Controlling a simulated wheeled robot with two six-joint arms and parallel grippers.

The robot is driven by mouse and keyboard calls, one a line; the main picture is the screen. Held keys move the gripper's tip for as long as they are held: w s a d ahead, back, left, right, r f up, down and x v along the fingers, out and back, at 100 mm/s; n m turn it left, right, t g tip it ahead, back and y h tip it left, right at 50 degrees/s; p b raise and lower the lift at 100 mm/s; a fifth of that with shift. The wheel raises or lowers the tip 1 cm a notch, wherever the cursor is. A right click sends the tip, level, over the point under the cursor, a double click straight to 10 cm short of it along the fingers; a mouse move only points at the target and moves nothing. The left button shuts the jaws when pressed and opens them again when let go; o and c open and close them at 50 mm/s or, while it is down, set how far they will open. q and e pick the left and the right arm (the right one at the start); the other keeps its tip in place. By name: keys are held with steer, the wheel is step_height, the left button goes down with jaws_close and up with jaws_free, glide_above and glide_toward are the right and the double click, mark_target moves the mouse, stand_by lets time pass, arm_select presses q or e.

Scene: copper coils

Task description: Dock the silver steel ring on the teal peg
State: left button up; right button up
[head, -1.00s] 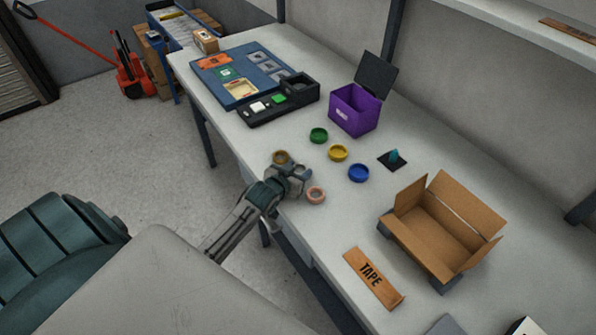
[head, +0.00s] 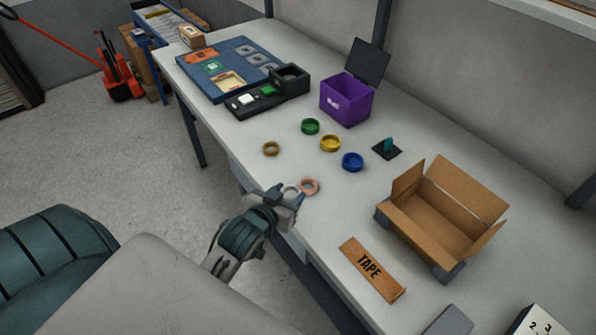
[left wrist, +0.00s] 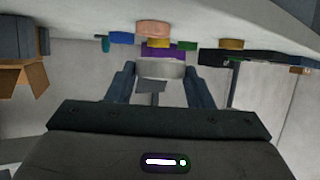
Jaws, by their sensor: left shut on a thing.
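My left gripper (head: 287,196) is at the near edge of the table, shut on the silver steel ring (head: 290,191). In the left wrist view the ring (left wrist: 160,69) sits between the two fingertips (left wrist: 160,75). The teal peg (head: 388,145) stands upright on a small black base (head: 379,152) farther back and to the right, well apart from the gripper. It is small in the left wrist view (left wrist: 105,44). My right gripper is not in view.
A copper-pink ring (head: 309,187) lies right beside the gripper. Brown (head: 271,149), green (head: 310,126), yellow (head: 330,143) and blue (head: 352,162) rings lie behind. A purple box (head: 345,103) stands behind them. An open cardboard box (head: 436,232) and a TAPE strip (head: 372,268) are to the right.

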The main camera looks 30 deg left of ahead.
arm_select(q)
steer(key=shift+s+d, duration=0.2)
steer(key=shift+s, duration=0.15)
steer(key=w+d+r, duration=0.7)
steer(key=w+r, duration=0.2)
steer(key=shift+w+r+m+h, duration=0.15)
steer(key=shift+w+m+h, duration=0.15)
steer(key=shift+m+h, duration=0.1)
